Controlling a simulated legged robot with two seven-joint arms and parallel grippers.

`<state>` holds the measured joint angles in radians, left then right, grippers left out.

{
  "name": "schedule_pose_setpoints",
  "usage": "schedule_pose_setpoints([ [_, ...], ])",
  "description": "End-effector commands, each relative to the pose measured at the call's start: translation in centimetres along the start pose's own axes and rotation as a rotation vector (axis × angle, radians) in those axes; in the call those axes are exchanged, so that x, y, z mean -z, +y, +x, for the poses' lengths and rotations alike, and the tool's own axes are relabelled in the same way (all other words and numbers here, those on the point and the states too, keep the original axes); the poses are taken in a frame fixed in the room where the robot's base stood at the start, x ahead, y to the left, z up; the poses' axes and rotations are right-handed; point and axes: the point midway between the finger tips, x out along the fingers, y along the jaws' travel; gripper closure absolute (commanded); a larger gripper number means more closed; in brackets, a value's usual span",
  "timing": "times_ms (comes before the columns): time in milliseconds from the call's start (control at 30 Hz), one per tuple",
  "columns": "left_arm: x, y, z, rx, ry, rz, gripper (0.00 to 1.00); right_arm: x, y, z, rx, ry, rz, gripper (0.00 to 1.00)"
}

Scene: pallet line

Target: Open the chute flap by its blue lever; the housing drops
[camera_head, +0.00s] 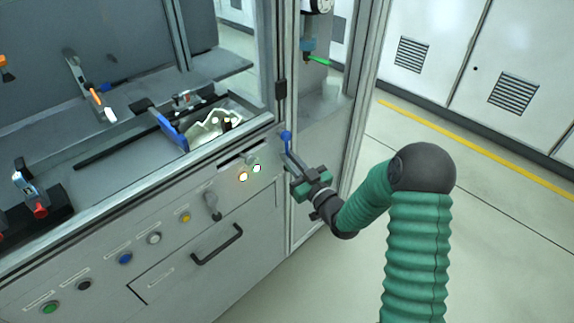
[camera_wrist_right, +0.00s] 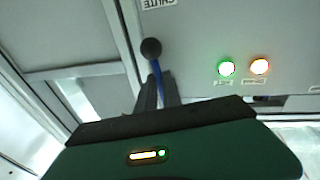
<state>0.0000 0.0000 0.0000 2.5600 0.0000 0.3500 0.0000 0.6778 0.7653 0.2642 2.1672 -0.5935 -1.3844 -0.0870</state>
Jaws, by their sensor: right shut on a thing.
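The blue lever (camera_head: 287,136) stands at the right corner post of the machine front. In the right wrist view the blue lever (camera_wrist_right: 159,71) runs from a dark round knob down between my fingers. My right gripper (camera_head: 290,158) is shut on the lever; its fingertips also show in the wrist view (camera_wrist_right: 159,88). I cannot make out the chute flap itself. My left gripper is not in view.
Lit green and orange lamps (camera_head: 250,172) sit on the panel left of the lever. A black drawer handle (camera_head: 217,245) and a grey rotary handle (camera_head: 212,205) project from the front. Open floor (camera_head: 440,160) lies to the right.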

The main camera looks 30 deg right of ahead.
Motion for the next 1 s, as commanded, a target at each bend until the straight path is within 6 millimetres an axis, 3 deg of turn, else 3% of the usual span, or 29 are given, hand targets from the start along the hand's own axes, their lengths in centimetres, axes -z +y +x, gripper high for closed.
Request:
schedule_pose_setpoints([
  [500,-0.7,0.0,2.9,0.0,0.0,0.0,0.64,-0.3,1.9,0.3,0.021,0.044,-0.243,1.0],
  [1000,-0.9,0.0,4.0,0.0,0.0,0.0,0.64,0.0,2.8,0.5,0.034,0.067,-0.369,1.0],
])
